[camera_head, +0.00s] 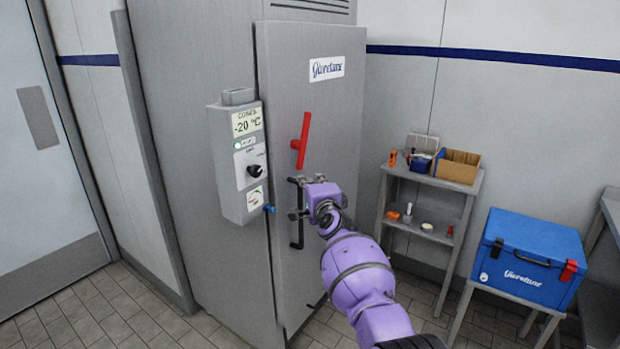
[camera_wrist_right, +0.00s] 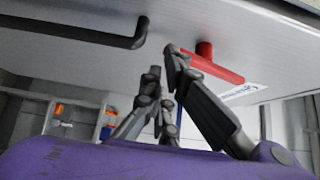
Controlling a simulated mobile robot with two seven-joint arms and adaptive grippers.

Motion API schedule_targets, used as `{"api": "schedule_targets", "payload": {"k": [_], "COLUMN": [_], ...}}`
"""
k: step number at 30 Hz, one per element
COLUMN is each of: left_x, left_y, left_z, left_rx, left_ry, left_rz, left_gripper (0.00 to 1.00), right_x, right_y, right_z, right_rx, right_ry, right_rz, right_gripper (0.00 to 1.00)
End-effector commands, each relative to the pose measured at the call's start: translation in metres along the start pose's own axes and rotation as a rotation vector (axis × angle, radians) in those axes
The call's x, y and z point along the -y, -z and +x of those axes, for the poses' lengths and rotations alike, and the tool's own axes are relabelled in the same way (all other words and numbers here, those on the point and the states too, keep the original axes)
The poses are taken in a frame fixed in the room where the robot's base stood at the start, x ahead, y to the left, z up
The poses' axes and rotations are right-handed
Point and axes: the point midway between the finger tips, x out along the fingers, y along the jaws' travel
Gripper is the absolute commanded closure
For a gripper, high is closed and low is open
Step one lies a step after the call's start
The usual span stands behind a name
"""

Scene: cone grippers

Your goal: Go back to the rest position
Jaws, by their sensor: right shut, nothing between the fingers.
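My right gripper (camera_head: 302,198) is in front of the tall grey freezer door (camera_head: 318,110), beside the upper part of its black handle (camera_head: 297,242). In the right wrist view its fingers (camera_wrist_right: 164,68) are close together with nothing between them. The black handle (camera_wrist_right: 75,32) is apart from the fingers there, at the upper left. A red lever (camera_head: 303,140) on the door is above the gripper; in the wrist view the red lever (camera_wrist_right: 212,66) shows just behind the fingertips. My left gripper is not in view.
A control box (camera_head: 238,165) with a black knob and a "-20 °C" label juts out left of the door. To the right stand a small shelf (camera_head: 440,183) with a cardboard box (camera_head: 456,166) and a blue cooler (camera_head: 527,262) on a stand. Tiled floor (camera_head: 110,312) is clear at left.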

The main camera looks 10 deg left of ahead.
Motion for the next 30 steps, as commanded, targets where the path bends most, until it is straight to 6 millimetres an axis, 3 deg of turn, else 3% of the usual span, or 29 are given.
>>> {"api": "schedule_targets", "payload": {"k": [1, 6, 12, 18, 22, 24, 26, 30], "left_x": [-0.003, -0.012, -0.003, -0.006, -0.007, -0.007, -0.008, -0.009], "left_y": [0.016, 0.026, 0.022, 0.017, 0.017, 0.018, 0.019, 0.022], "left_z": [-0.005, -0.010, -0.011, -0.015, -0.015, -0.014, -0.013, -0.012], "left_rx": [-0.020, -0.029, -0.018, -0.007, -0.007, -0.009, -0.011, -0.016], "left_ry": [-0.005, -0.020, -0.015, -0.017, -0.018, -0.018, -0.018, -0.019], "left_rz": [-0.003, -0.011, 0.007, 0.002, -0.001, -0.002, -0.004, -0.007], "left_gripper": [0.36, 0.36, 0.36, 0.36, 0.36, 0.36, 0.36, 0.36], "right_x": [0.016, 0.015, 0.009, 0.006, 0.044, 0.057, 0.054, 0.024], "right_y": [-0.022, -0.056, -0.079, -0.089, -0.086, -0.075, -0.061, -0.024], "right_z": [-0.006, -0.019, -0.029, -0.032, -0.031, -0.036, -0.044, -0.074], "right_rx": [0.010, 0.008, 0.006, 0.018, 0.025, 0.015, 0.002, -0.032], "right_ry": [0.011, 0.011, 0.006, -0.003, 0.047, 0.069, 0.070, 0.040], "right_rz": [0.003, 0.003, 0.001, -0.080, -0.240, -0.342, -0.430, -0.629], "right_gripper": [1.00, 1.00, 1.00, 1.00, 1.00, 1.00, 1.00, 1.00]}}
